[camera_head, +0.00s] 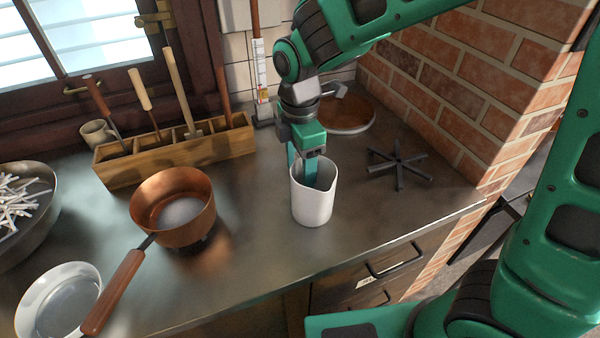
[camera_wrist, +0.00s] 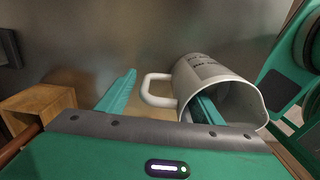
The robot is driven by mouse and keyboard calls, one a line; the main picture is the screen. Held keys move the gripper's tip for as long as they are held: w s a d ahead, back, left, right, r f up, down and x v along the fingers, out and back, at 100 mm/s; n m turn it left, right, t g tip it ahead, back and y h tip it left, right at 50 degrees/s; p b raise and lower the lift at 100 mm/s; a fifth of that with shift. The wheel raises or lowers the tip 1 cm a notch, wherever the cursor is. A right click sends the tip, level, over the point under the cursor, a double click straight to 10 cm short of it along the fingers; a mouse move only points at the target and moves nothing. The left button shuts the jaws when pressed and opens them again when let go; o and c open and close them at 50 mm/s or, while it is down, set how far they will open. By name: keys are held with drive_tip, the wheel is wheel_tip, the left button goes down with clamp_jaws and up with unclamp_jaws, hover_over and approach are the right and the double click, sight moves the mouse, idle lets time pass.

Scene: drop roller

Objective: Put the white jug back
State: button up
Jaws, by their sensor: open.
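The white jug (camera_head: 314,205) stands upright on the steel counter, right of the copper pan. In the wrist view the white jug (camera_wrist: 215,85) shows its open mouth, dark print on its side and a handle (camera_wrist: 155,90) between my fingers. My gripper (camera_head: 302,165) is above and at the jug, pointing down. In the wrist view my gripper (camera_wrist: 162,92) is open, with one finger inside the jug's mouth and the other outside, beyond the handle. The jug's wall and handle lie between the fingers. I cannot tell whether either finger touches it.
A wooden utensil rack (camera_head: 175,153) is behind. A black burner grate (camera_head: 399,167) lies right, near the brick wall (camera_head: 470,80). A round copper-coloured dish (camera_head: 345,112) sits behind my gripper. Counter in front of the jug is clear.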

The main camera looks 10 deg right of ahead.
wheel_tip(320, 180, up, 11)
drive_tip(key=shift+f, duration=0.1)
idle(0.3)
drive_tip(key=s+d+f+m, duration=0.1)
drive_tip(key=s+d+m, duration=0.1)
drive_tip(key=d+m, duration=0.7)
drive_tip(key=s+d+m, duration=0.2)
drive_tip(key=d+m, duration=0.2)
drive_tip(key=d, duration=0.9)
drive_tip(key=s+d+f+m, duration=0.2)
drive_tip(key=s+d+m, duration=0.4)
drive_tip(key=s+m, duration=0.1)
drive_tip(key=s+d+f+m, duration=0.3)
drive_tip(key=s+d+m, duration=0.4)
drive_tip(key=s, duration=0.1)
drive_tip(key=shift+m, duration=0.3)
drive_tip(key=shift+s+d, duration=0.1)
drive_tip(key=shift+c, duration=0.5)
